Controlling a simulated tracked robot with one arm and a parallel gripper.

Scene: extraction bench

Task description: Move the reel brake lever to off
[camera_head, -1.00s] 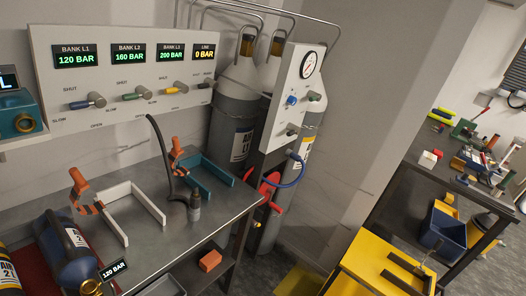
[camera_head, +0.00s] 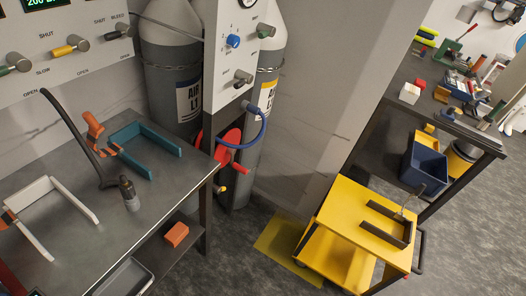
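A red hose reel (camera_head: 228,150) is mounted low beside the right end of the steel bench, partly hidden behind the bench corner and a panel post. A blue hose (camera_head: 263,135) loops from the panel's underside toward it. A red bar (camera_head: 240,173) sticks out to the right below the reel. A small yellow-tipped part (camera_head: 222,190) shows just under it; I cannot tell which of these is the reel brake lever or how it is set. My gripper is not in view.
The steel bench (camera_head: 160,215) fills the left, with a white cradle (camera_head: 84,203) and a teal cradle (camera_head: 165,160). Grey cylinders (camera_head: 172,80) stand behind. A yellow cart (camera_head: 340,215) stands at right. Floor (camera_head: 235,262) between bench and cart is free.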

